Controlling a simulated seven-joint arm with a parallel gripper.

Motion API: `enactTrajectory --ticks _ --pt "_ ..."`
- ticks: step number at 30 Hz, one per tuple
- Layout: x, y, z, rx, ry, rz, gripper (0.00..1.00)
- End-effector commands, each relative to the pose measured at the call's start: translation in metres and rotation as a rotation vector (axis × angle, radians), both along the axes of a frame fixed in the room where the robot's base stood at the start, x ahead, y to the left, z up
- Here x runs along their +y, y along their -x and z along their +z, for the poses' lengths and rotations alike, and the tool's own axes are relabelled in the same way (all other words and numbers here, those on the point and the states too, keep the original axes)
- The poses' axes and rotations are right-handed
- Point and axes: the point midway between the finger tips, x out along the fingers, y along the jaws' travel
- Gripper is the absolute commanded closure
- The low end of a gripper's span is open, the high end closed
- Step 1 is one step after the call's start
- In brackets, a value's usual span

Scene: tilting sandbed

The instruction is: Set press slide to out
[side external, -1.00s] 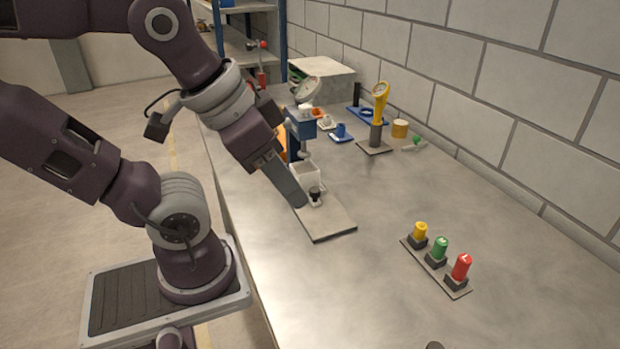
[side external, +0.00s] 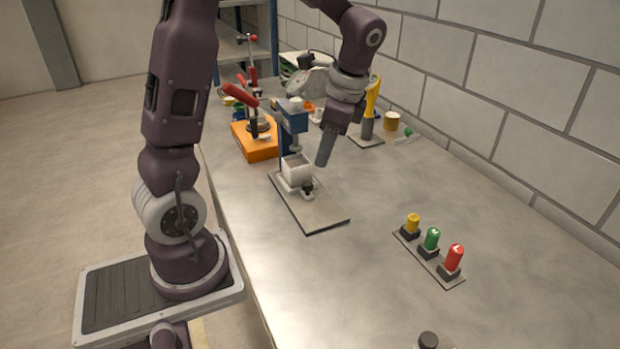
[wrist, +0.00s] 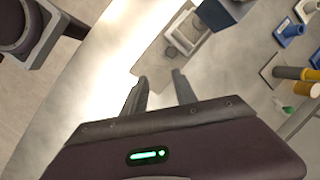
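The press (side external: 289,126) is a blue column with a white top. It stands on a flat grey base plate (side external: 322,215). A white box-like block (side external: 297,171), apparently on the slide, sits under the press head. A small dark knob (side external: 307,186) is at its front. My gripper (side external: 322,163) points down, to the right of the press and apart from the block. In the wrist view its two fingers (wrist: 159,77) are spread with nothing between them. The pale slide parts (wrist: 187,32) and blue press (wrist: 225,12) appear ahead of the fingers there.
An orange block with a red-handled clamp (side external: 256,142) stands left of the press. A yellow-handled gauge tool (side external: 371,100) is behind my gripper. Yellow, green and red buttons (side external: 432,240) sit at the front right. The tabletop between them and the press is clear.

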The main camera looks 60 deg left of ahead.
Motion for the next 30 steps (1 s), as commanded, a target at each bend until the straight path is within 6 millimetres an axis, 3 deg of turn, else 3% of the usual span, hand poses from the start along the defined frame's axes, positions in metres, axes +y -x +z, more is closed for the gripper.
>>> enactTrajectory --ticks 1,4,16,21,27,28,30 --pt "0.015 -0.007 -0.019 0.071 0.001 -0.039 0.66" --pt "0.036 -0.015 -0.042 0.159 0.004 -0.107 0.66" --pt "0.058 -0.001 -0.104 0.201 0.01 -0.138 0.66" --pt "0.062 0.002 -0.117 0.197 0.009 -0.138 0.66" --pt "0.062 0.002 -0.118 0.196 0.008 -0.137 0.66" --pt "0.062 0.002 -0.118 0.196 0.008 -0.137 0.68" --pt "0.062 0.002 -0.118 0.196 0.008 -0.137 0.82"
